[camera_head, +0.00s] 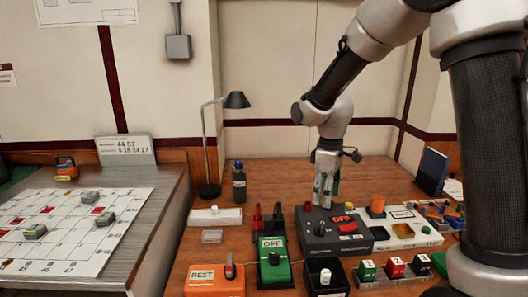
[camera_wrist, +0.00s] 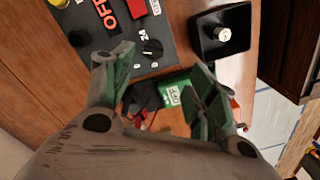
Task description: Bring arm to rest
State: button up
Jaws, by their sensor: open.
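My gripper (camera_head: 326,190) is at the end of my arm, pointing down over the dark breaker panel (camera_head: 345,245). In the wrist view my gripper (camera_wrist: 160,90) has its two fingers apart with nothing held between them. The panel (camera_wrist: 120,52) shows there with a black knob and a red OFF label. A green OFF box (camera_head: 280,272) stands left of the panel; it also shows beyond the fingers in the wrist view (camera_wrist: 176,91), partly hidden. An orange box marked REST (camera_head: 203,274), with a lever, sits at the front left.
A black tray (camera_head: 339,273) holds a white-topped piece. Green, red and dark numbered blocks (camera_head: 395,267) stand at right. A lamp (camera_head: 237,100) and dark bottle (camera_head: 239,182) stand behind. A white grid board (camera_head: 60,235) lies on the left table.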

jog(key=s+d+r+m+t, duration=0.2)
jog(key=s+d+r+m, duration=0.3)
jog(key=s, duration=0.6)
jog(key=s+d+r+m+t, duration=0.2)
jog(key=s+d+r+m, duration=0.4)
jog(key=s+d+r, duration=0.3)
jog(key=s, duration=0.3)
jog(key=shift+d+r+t, duration=0.15)
jog(key=shift+d+t, duration=0.05)
jog(key=shift+t, duration=0.2)
